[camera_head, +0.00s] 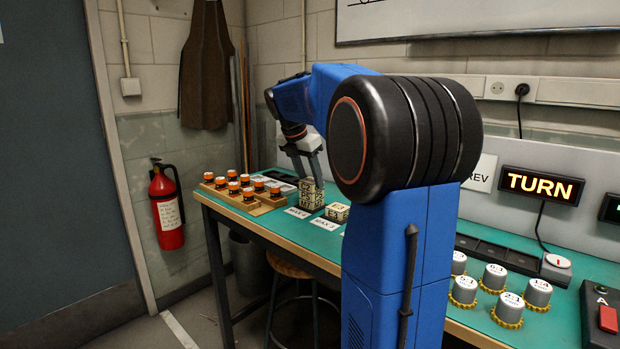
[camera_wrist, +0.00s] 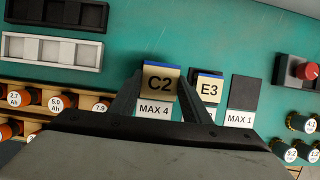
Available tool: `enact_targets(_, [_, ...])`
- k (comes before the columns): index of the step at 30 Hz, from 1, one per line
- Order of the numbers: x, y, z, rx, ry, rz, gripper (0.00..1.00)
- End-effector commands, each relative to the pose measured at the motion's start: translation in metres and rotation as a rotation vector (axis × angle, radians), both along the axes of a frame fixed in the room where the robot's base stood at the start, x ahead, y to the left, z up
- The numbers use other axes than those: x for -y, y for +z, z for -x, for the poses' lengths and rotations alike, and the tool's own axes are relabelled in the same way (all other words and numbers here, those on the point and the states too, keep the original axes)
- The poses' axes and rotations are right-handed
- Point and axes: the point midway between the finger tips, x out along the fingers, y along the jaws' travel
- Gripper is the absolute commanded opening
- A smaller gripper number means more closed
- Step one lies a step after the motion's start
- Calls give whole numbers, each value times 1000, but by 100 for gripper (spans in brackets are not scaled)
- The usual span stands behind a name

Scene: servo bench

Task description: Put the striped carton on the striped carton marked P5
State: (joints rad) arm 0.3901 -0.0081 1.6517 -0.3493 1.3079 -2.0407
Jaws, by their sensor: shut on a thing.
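My gripper (camera_wrist: 158,84) is shut on a tan carton marked C2 (camera_wrist: 160,84), which has a dark blue band along its far edge. In the head view my gripper (camera_head: 311,176) reaches down around the top of a small stack of cartons (camera_head: 311,198). I cannot tell whether the held carton rests on that stack or is just above it. A second tan carton marked E3 (camera_wrist: 209,89), with a blue band, stands just to the right; it also shows in the head view (camera_head: 337,212). No P5 mark is readable in either view.
A card reading MAX 4 (camera_wrist: 154,109) lies before the held carton. An empty dark pad (camera_wrist: 244,89) lies right, behind a MAX 1 card (camera_wrist: 240,117). Trays (camera_wrist: 52,49) lie behind.

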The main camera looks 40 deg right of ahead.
Motion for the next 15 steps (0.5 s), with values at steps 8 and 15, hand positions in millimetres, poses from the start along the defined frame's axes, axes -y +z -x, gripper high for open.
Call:
enact_targets(8, [0, -1, 0, 0, 0, 0, 62])
enact_targets(15, [0, 4, 0, 1, 0, 1, 62])
